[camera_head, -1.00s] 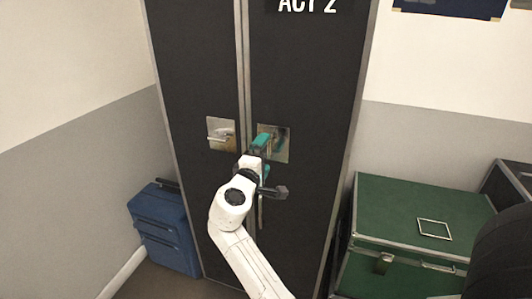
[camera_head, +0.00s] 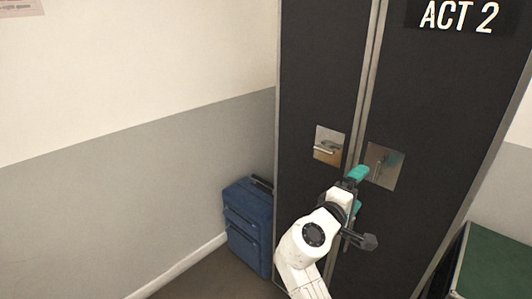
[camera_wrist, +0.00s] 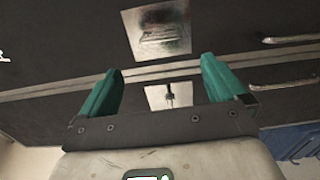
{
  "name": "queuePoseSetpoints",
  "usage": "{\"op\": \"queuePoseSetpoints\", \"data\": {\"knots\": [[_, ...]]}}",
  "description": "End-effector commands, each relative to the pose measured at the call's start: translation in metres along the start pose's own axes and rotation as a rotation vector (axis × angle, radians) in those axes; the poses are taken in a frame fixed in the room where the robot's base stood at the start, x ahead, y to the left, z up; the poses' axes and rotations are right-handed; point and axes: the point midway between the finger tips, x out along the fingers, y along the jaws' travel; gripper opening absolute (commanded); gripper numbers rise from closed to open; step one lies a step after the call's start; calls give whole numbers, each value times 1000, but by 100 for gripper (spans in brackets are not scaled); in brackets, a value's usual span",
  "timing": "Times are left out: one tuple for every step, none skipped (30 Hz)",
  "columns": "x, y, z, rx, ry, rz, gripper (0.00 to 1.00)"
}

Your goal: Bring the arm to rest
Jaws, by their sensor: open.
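My gripper (camera_head: 358,188) with teal fingers is in front of the black double-door wardrobe (camera_head: 420,100) marked ACT 2. In the wrist view my gripper (camera_wrist: 162,85) is open, with nothing between its fingers. The right metal handle plate (camera_head: 384,166) is just behind and right of the fingers in the head view. The left plate (camera_head: 329,145) with its lever is to the left. Both doors look closed. Whether the fingers touch the door cannot be told.
A blue suitcase (camera_head: 249,225) stands on the floor against the wardrobe's left side. A green trunk (camera_head: 495,265) stands at the lower right. The grey and white wall (camera_head: 130,150) fills the left. A strip of floor (camera_head: 215,275) is clear in front of the suitcase.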

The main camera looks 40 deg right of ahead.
Motion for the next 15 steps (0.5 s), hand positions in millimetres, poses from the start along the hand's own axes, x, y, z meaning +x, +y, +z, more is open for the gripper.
{"op": "queuePoseSetpoints", "data": {"knots": [[0, 0, 0, 0, 0, 0, 98], [0, 0, 0, 0, 0, 0, 98], [0, 0, 0, 0, 0, 0, 98], [0, 0, 0, 0, 0, -1, 98], [0, -1, 0, 2, 1, -4, 98], [-1, -5, 1, 8, 4, -16, 98], [-2, -9, 3, 15, 7, -31, 98], [-4, -16, 5, 26, 12, -53, 98], [-6, -26, 8, 46, 21, -92, 98], [-9, -37, 11, 63, 28, -131, 98], [-13, -49, 15, 85, 36, -177, 98], [-20, -68, 20, 114, 48, -249, 98], [-26, -83, 24, 138, 57, -309, 98], [-33, -99, 29, 160, 64, -373, 98], [-44, -121, 35, 187, 73, -463, 98]]}}
